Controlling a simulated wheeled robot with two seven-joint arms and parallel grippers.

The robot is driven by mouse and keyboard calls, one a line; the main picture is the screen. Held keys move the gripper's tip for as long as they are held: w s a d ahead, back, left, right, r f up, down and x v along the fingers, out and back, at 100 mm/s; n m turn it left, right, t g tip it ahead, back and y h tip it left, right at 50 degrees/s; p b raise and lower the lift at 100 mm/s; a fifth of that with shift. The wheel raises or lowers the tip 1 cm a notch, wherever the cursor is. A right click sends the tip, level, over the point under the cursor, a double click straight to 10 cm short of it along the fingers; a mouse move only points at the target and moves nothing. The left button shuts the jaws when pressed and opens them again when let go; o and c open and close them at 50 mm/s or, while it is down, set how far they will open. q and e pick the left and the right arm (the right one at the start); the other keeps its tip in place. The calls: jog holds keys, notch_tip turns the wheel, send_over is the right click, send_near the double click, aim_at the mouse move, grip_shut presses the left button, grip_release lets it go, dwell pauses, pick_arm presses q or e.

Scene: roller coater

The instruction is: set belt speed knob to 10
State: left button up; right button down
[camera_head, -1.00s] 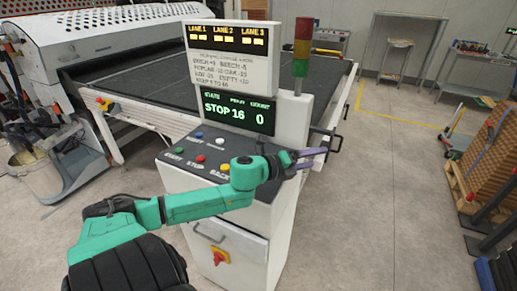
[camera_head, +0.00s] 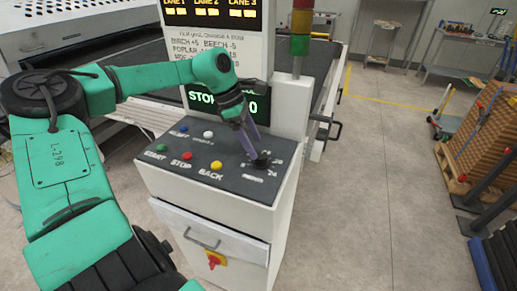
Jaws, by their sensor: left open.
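The belt speed knob (camera_head: 263,160) is a small dark dial at the right end of the console's sloped black panel (camera_head: 190,150). White scale numbers surround it; some are hidden or too small to read, and I cannot read its setting. My left gripper (camera_head: 255,150) points down at the knob with its purplish fingers open. The fingertips are at or just above the knob; I cannot tell whether they touch it. The display (camera_head: 202,97) behind is partly covered by my arm, with "STO" and "0" showing. My right gripper is out of view.
Beside the knob are a yellow BACK button (camera_head: 216,165), a red STOP button (camera_head: 187,156), a white button (camera_head: 208,134) and others. The stack-light post (camera_head: 299,45) rises behind the panel. A drawer handle (camera_head: 203,241) and red-yellow switch (camera_head: 214,260) are below.

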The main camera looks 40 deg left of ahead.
aim_at(260, 155)
pick_arm(q)
jog(key=x, duration=0.4)
jog(key=shift+d, duration=0.25)
jog(key=shift+f, duration=0.1)
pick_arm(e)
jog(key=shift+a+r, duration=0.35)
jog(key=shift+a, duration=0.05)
pick_arm(q)
grip_shut()
jog(key=shift+n, duration=0.3)
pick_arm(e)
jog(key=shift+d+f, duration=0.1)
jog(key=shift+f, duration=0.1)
